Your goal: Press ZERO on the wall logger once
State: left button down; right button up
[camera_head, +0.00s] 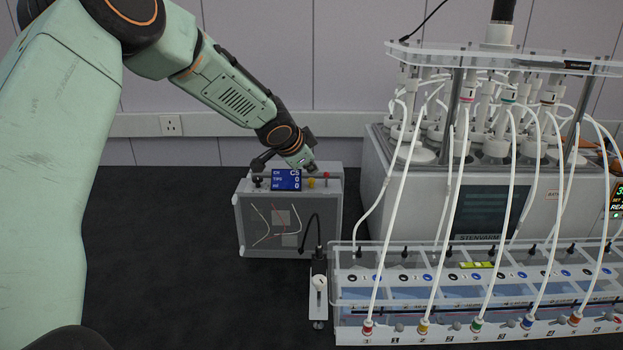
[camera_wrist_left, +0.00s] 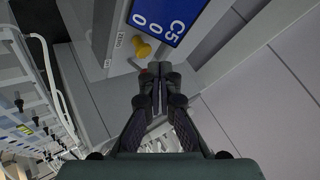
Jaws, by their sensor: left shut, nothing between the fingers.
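The wall logger (camera_head: 256,212) is a grey box with a clear front, standing by the back wall in the head view. Its blue display (camera_head: 286,180) reads C5, 0 and 0; the display also shows large in the left wrist view (camera_wrist_left: 168,18). A red part (camera_wrist_left: 143,71) shows beside the fingertips, partly hidden.
A large grey reactor unit (camera_head: 382,180) with white tubes stands to the right. In front of it is a long clear water tank (camera_head: 350,292) with coloured tube ports. Dark floor left of the logger is clear. A wall socket (camera_head: 171,125) is behind.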

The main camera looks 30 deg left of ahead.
aim_at(310, 181)
pick_arm(q)
jog(key=shift+r+p, duration=2.35)
jog(key=shift+r, duration=0.25)
jog(key=shift+f, duration=0.1)
jog(key=shift+s, duration=0.1)
